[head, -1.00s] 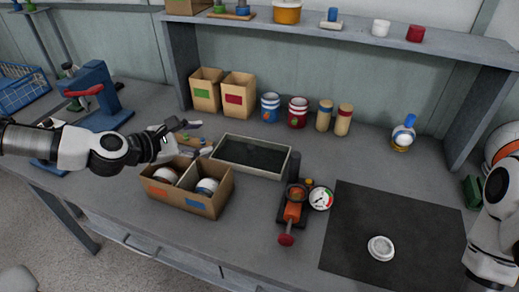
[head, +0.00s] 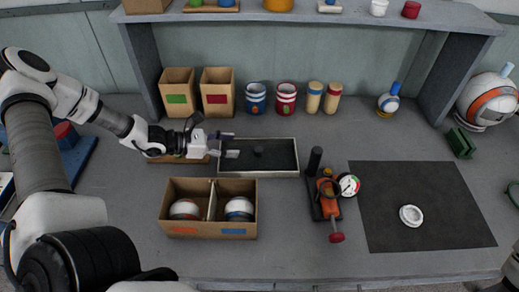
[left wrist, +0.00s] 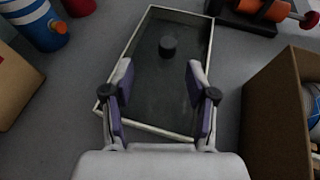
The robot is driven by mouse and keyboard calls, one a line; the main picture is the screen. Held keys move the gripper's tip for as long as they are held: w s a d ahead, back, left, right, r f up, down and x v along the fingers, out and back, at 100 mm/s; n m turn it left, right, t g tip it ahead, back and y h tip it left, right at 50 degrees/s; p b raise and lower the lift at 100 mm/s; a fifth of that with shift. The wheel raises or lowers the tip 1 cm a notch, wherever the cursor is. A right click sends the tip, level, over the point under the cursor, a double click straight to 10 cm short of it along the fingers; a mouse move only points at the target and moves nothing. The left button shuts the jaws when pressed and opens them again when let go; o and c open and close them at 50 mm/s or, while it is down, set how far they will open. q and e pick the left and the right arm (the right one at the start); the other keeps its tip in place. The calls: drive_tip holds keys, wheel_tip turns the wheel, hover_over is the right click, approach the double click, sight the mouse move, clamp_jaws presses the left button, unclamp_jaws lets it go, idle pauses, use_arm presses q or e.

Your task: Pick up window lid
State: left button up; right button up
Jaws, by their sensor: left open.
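The window lid appears to be the pale-framed rectangular panel (head: 229,174) with dark glass, lying flat on the table left of centre in the head view. A short black knob (head: 258,152) stands at its middle. In the left wrist view the frame (left wrist: 65,55) lies ahead of me, with the knob (left wrist: 168,46) beyond and between my fingertips. My left gripper (head: 233,145) is open and empty, over the panel's left end; it also shows in the left wrist view (left wrist: 159,68). Its fingers are apart from the knob. My right gripper is out of view.
Cardboard bins (head: 217,90) and striped jars line the back. A white round lid (head: 411,215) lies on the dark mat (head: 430,182).

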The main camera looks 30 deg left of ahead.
sight(255, 150)
use_arm(q)
drive_tip(key=d, duration=0.1)
drive_tip(key=d+f+b, duration=0.1)
drive_tip(key=w+d, duration=0.1)
drive_tip(key=shift+f+b, duration=0.3)
drive_tip(key=shift+w+f, duration=0.35)
drive_tip(key=shift+w, duration=0.1)
drive_tip(key=x, duration=0.4)
drive_tip(key=shift+w+d, duration=0.1)
drive_tip(key=shift+d, duration=0.25)
drive_tip(key=shift+a, duration=0.15)
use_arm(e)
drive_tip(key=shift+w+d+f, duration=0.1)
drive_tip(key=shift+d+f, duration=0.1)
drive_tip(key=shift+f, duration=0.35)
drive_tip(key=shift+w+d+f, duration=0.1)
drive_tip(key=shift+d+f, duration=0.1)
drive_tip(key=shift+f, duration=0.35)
use_arm(q)
drive_tip(key=c, duration=0.9)
clamp_jaws()
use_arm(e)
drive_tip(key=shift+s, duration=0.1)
